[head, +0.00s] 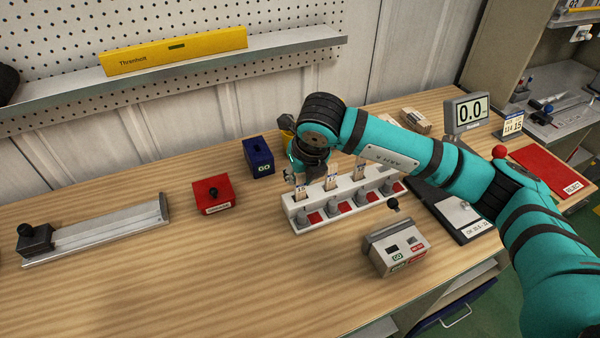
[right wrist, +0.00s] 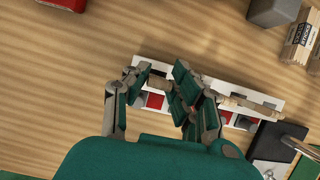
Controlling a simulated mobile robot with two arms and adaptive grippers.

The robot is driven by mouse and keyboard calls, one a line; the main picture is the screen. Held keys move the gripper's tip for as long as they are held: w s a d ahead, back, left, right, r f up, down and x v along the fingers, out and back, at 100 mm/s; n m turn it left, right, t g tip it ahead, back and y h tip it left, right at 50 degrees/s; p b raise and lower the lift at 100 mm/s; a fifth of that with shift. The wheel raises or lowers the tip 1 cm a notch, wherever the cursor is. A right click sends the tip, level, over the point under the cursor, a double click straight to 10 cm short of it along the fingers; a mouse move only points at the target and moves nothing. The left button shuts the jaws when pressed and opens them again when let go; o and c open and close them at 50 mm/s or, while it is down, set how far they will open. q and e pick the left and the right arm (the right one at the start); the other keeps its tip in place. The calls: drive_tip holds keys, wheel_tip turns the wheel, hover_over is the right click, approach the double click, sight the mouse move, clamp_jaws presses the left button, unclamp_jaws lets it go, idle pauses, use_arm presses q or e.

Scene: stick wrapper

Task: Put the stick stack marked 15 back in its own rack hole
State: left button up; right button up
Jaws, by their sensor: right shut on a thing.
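The white rack (head: 345,204) stands mid-table, with a row of grey knobs and red squares along its front. A pale stick stack (head: 300,190) with a small tag is at the rack's left end; its tag is too small to read surely. More tagged stacks (head: 331,181) stand along the rack to the right. My right gripper (head: 298,172) is above the left end, shut on the left stack. In the right wrist view my right gripper (right wrist: 162,82) is over the rack (right wrist: 210,88); its fingers hide most of the stack. Whether the stack's foot is inside the hole is hidden. My left gripper is not in view.
A red box (head: 214,194) and a blue GO box (head: 258,156) stand left of the rack. A grey button box (head: 397,247) is close in front. A scale display (head: 467,112) stands behind my right arm. The table's left front is clear.

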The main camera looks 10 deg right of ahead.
drive_tip(key=o, duration=0.8)
drive_tip(key=b+v, duration=0.2)
drive_tip(key=v, duration=1)
drive_tip(key=shift+r, duration=0.1)
